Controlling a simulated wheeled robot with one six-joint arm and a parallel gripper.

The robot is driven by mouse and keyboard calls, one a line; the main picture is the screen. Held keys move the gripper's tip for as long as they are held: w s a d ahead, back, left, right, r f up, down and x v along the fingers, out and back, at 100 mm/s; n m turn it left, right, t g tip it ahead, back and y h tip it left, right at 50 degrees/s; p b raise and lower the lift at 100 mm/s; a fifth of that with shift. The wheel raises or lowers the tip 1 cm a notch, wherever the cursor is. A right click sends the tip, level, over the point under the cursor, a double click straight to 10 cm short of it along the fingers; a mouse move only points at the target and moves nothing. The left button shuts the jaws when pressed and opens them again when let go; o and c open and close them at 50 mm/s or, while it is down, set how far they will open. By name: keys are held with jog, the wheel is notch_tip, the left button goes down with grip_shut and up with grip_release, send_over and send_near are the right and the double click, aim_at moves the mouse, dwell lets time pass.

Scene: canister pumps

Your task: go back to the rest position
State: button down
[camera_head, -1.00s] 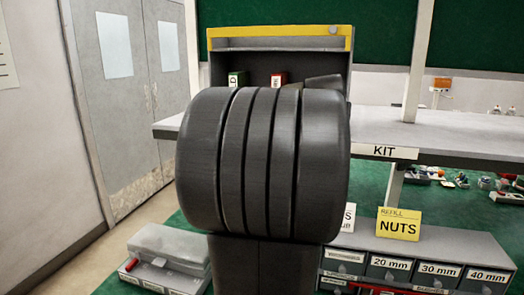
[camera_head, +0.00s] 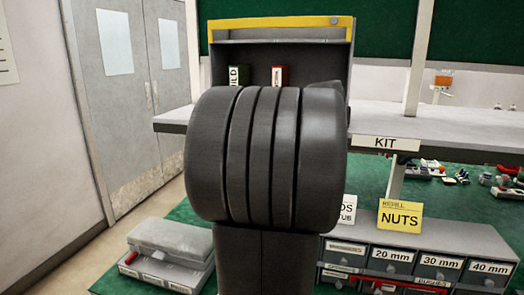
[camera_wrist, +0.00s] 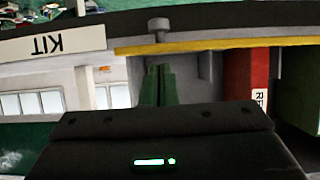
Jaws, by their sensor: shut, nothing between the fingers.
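My gripper (camera_wrist: 159,72) shows in the wrist view as two slim green fingers close together beyond its dark body, with nothing between them. In the head view my thick dark arm link fills the middle and hides the gripper. The wrist view is upside down. The gripper is in front of the yellow-edged shelf unit (camera_head: 282,22), which also shows in the wrist view (camera_wrist: 215,43). I cannot tell its exact distance from the shelf.
A red block (camera_head: 279,76) and a green block (camera_head: 238,77) stand in the shelf unit, just behind my arm. The grey KIT counter (camera_head: 440,125) lies to the right. Below it are labelled drawers (camera_head: 441,265) and a NUTS sign (camera_head: 400,215). A grey case (camera_head: 168,240) sits lower left.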

jog(key=w+r+v, duration=0.1)
jog(key=r+v, duration=0.1)
jog(key=v, duration=0.9)
jog(key=w+d+f+b, duration=0.1)
jog(key=w+d+f, duration=0.2)
jog(key=w+f, duration=0.5)
jog(key=r+g+p, duration=0.1)
jog(key=p, duration=0.3)
jog(key=w+r+g+p, duration=0.1)
jog(key=p, duration=0.3)
jog(key=w+r+p, duration=0.1)
jog(key=r+p, duration=0.1)
jog(key=p, duration=0.2)
jog(key=shift+w+g+y, duration=0.2)
jog(key=shift+g+y, duration=0.1)
jog(key=shift+g, duration=0.1)
jog(key=r, duration=0.1)
jog(key=w+r, duration=0.1)
jog(key=r+b, duration=0.1)
jog(key=shift+w+d, duration=0.3)
jog(key=b+v, duration=0.1)
jog(key=v, duration=0.5)
jog(key=shift+s+r, duration=0.15)
jog(key=shift+s, duration=0.1)
